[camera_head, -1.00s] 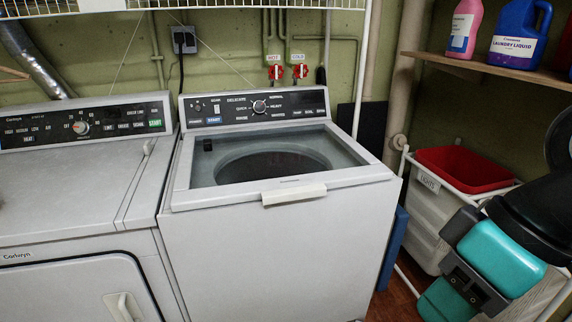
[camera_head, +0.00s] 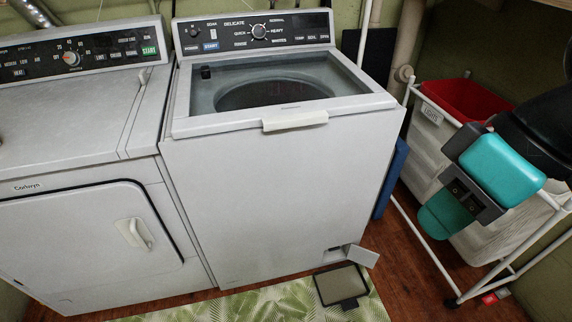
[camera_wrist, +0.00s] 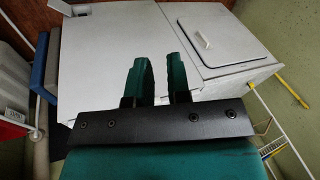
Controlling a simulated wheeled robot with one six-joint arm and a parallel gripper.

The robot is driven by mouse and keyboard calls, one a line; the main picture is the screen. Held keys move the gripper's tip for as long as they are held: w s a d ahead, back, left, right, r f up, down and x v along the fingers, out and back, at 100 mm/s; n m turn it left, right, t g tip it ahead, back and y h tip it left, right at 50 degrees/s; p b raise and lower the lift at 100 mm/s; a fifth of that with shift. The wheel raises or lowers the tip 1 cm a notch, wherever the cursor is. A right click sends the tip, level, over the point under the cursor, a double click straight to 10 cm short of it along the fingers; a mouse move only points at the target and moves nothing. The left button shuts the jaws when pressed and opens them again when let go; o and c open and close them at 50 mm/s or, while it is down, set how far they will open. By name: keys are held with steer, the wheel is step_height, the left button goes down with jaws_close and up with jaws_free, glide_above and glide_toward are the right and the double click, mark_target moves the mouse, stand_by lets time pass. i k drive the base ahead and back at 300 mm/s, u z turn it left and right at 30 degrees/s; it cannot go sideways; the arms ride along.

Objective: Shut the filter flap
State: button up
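The filter flap (camera_head: 361,256) is a small pale panel low on the front right of the white washing machine (camera_head: 270,200). It stands swung open to the right, beside a small opening (camera_head: 335,251). My gripper (camera_head: 445,217) is at the right in the head view, above and to the right of the flap and well apart from it. In the wrist view my gripper (camera_wrist: 157,70) shows two teal fingers with a gap between them and nothing held.
A flat dark-framed panel (camera_head: 341,286) lies on the leaf-patterned mat (camera_head: 260,304) below the flap. A white-framed hamper cart (camera_head: 436,258) stands at the right, and a blue panel (camera_head: 391,178) beside the washer. The dryer (camera_head: 80,200) is at left. Wood floor (camera_head: 410,290) between flap and cart is clear.

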mark_target(359, 255)
steer(key=k, duration=0.6)
steer(key=z, duration=0.55)
steer(key=i, duration=1.6)
steer(key=u, duration=0.4)
